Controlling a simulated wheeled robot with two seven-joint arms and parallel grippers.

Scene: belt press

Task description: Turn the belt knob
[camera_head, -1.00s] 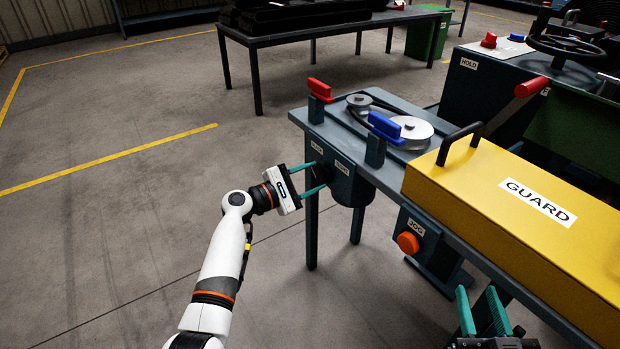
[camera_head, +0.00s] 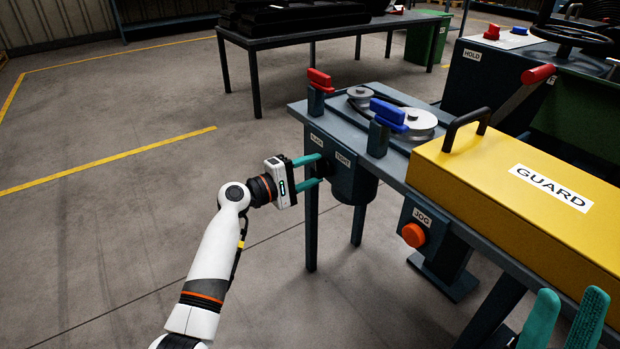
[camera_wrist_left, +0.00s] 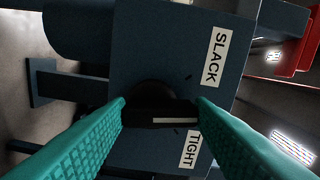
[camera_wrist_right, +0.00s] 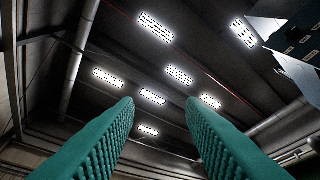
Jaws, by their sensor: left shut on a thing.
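The belt knob (camera_wrist_left: 160,112) is a black bar knob with a white line, on a dark blue box (camera_head: 345,185) at the end of the machine. In the left wrist view its white line points right, between the SLACK label (camera_wrist_left: 216,57) and the TIGHT label (camera_wrist_left: 190,150), nearer TIGHT. My left gripper (camera_head: 320,170) is shut on the knob, one teal finger on each side; the fingertips hide its ends. It also shows in the left wrist view (camera_wrist_left: 162,106). My right gripper (camera_head: 568,293) is open and empty, low in front of the yellow guard.
The yellow guard (camera_head: 490,185) with a black handle covers the bench's right part. Red (camera_head: 319,80) and blue (camera_head: 387,113) levers stand by the belt pulleys (camera_head: 418,122). An orange JOG button (camera_head: 413,235) is on the front. The floor at left is clear.

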